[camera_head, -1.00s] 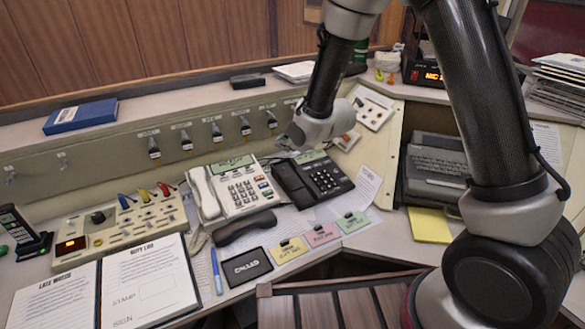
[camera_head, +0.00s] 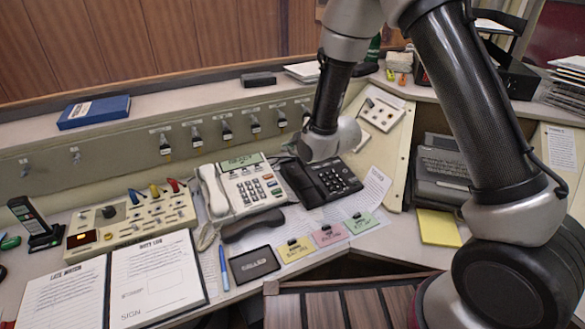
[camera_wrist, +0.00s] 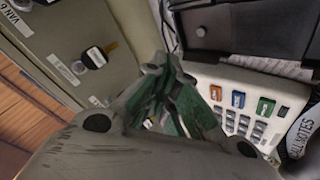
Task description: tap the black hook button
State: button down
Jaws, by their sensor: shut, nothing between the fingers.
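The black desk phone (camera_head: 340,182) sits in the middle of the console, right of the white phone (camera_head: 240,187). Its left cradle part looks empty and is partly covered by my wrist in the head view. A loose black handset (camera_head: 252,225) lies in front of the white phone. In the wrist view a dark body, seemingly the black phone (camera_wrist: 250,28), is at the top right.
The white phone's coloured keys (camera_wrist: 238,100) are close to the right of my fingers in the wrist view.

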jog(key=shift+w+a+f, duration=0.1)
jog(key=shift+w+f, duration=0.05)
jog(key=shift+f, duration=0.85)
jog(key=shift+w+f, duration=0.15)
jog(key=shift+f, duration=0.8)
jog(key=shift+f, duration=0.1)
jog(key=shift+f, duration=0.3)
jog(key=shift+f, duration=0.6)
dwell(0.7)
jog(key=shift+r, duration=0.9)
jog(key=shift+r, duration=0.15)
jog(key=shift+s+r, duration=0.2)
jog(key=shift+r, duration=1)
jog(key=shift+s+r, duration=0.2)
jog(key=shift+r, duration=0.95)
